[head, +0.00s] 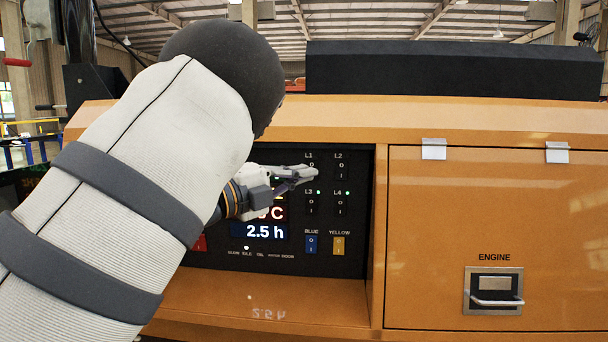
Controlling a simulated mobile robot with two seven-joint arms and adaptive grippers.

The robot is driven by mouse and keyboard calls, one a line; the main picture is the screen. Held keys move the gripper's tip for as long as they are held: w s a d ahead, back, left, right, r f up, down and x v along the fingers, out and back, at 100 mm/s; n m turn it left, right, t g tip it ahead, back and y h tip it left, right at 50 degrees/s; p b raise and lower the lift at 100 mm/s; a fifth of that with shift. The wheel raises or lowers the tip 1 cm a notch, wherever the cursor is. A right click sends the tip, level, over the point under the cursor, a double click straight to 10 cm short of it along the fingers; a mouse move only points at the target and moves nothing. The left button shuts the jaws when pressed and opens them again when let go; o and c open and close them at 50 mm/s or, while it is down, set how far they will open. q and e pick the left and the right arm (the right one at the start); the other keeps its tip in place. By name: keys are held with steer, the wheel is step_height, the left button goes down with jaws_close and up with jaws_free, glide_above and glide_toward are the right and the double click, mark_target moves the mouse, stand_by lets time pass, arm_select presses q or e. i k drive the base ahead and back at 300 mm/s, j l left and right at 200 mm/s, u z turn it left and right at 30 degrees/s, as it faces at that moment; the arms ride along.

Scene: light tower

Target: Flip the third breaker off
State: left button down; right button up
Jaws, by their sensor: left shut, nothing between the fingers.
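The black control panel (360,260) is recessed in the orange tower body. The third breaker, L3 (311,204), is a small black switch with a green light beside its label. My left gripper (308,175) is shut and empty, reaching in from the left. Its fingertips overlap the lower part of breaker L1 (311,163), just above the L3 label; I cannot tell whether they touch the panel. Breaker L2 (340,170) is to the right, and breaker L4 (340,204), also with a green light, is below L2. My right gripper is out of view.
The blue switch (311,244) and yellow switch (338,244) sit below the breakers. A display (265,231) reading 2.5 h is partly hidden by my gripper. The closed ENGINE door (450,230) with its latch is at the right. A ledge (270,300) runs below the panel.

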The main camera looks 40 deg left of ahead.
mark_target(310, 203)
steer(key=k+j, duration=0.2)
steer(key=k, duration=0.3)
steer(key=k+j, duration=0.15)
steer(key=k, duration=0.3)
